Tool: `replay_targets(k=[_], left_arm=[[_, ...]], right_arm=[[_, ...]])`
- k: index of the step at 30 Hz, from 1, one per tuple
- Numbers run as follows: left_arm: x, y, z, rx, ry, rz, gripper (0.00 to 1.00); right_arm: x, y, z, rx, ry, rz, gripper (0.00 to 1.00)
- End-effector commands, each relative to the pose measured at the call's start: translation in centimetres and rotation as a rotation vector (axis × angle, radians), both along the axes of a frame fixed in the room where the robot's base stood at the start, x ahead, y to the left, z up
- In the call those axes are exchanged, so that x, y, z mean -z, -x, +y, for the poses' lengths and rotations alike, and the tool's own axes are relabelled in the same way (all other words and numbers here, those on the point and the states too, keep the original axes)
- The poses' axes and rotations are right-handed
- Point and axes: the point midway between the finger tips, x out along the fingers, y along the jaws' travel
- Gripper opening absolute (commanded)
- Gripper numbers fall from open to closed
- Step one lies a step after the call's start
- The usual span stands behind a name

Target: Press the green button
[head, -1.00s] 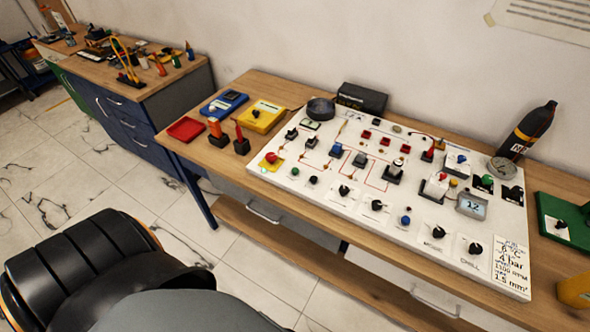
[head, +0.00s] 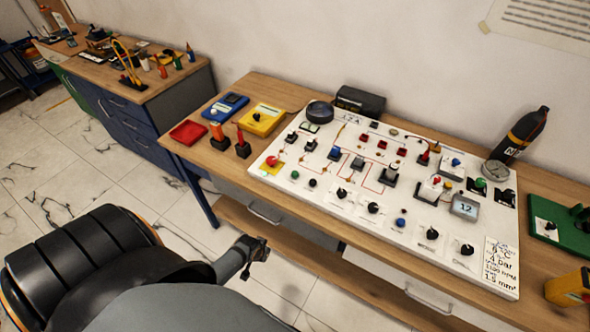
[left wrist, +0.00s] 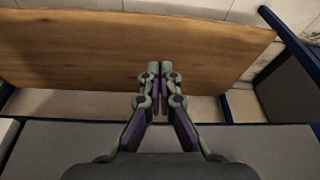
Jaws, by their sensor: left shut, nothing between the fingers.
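A small green button (head: 294,175) sits near the left end of the white panel (head: 330,207), just below a red button on a yellow base (head: 272,161). A larger green cap (head: 480,184) sits near the panel's right end; I cannot tell whether it is a button or a knob. My left gripper (head: 262,248) is in front of the bench, below and apart from the panel. In the left wrist view it (left wrist: 160,68) is shut and empty, facing a bare wooden surface (left wrist: 90,45). My right gripper is not in view.
Knobs, switches and a display (head: 464,207) crowd the panel. A red tray (head: 188,132), blue box (head: 225,106) and yellow box (head: 262,119) are left of it. The wooden bench's (head: 222,165) front left is bare.

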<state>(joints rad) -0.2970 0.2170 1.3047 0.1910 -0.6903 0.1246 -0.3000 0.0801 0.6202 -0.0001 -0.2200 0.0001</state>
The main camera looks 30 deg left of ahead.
Motion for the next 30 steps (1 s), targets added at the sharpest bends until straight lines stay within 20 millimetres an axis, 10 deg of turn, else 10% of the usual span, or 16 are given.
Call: replay_targets(k=[14, 30], left_arm=[[-19.3, -9.3, -3.3, 0.027, 0.105, -0.143, 0.0], [-33.7, -22.1, 1.5, -0.22, 0.421, -0.398, 0.0]], right_arm=[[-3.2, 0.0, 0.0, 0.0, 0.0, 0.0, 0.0], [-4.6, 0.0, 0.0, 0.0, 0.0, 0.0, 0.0]])
